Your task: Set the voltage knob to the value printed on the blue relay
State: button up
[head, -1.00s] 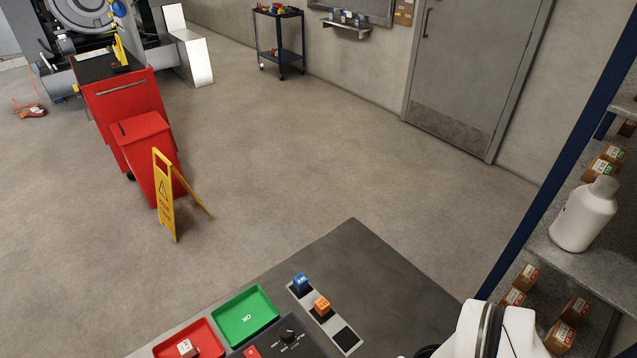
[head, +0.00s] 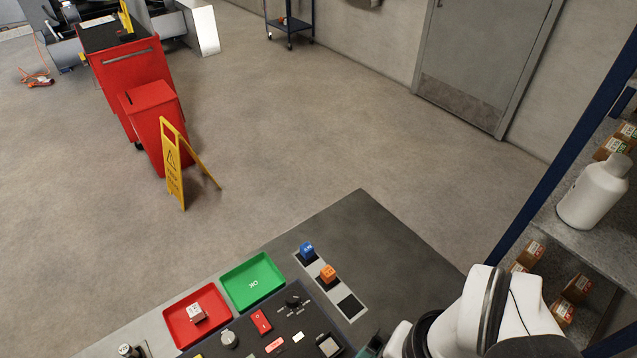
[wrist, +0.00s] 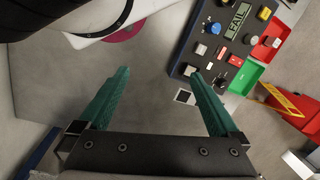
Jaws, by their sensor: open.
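The blue relay (head: 307,250) stands in the far slot of a grey strip on the bench; its printed value is too small to read. A black knob (head: 292,301) with marks around it sits on the dark control panel (head: 312,322); its label and setting are unreadable. A silver knob (head: 229,339) is on the same panel. My gripper (wrist: 160,76) is open in the wrist view, its teal fingers apart and empty, to the left of the panel. In the head view my arm comes in at bottom right and the gripper is mostly hidden.
An orange relay (head: 327,273) stands beside an empty slot (head: 350,306). A red tray (head: 182,331) holds a white relay (head: 196,313); a green tray (head: 252,283) is empty. The panel display (wrist: 237,18) reads FAIL. A shelf with a white bottle (head: 593,193) stands at right.

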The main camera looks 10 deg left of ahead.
jog(key=w+a+n, duration=0.1)
jog(key=w+a+r+g, duration=0.1)
jog(key=w+a+n, duration=0.1)
jog(key=shift+w+a+r+n, duration=0.1)
jog(key=shift+w+r+n, duration=0.1)
jog(key=shift+r+n, duration=0.1)
jog(key=c, duration=0.5)
jog(key=shift+o, duration=0.2)
jog(key=w+a+f+n+g+h, duration=0.2)
jog(key=a+n, duration=0.2)
jog(key=a, duration=0.4)
jog(key=w+a+f+n+g+h, duration=0.1)
jog(key=w+a+f+n, duration=0.15)
jog(key=a, duration=0.55)
jog(key=shift+n, duration=0.55)
jog(key=x, duration=1.5)
jog(key=shift+s+d, duration=0.25)
jog(key=shift+s, duration=0.1)
grip_shut()
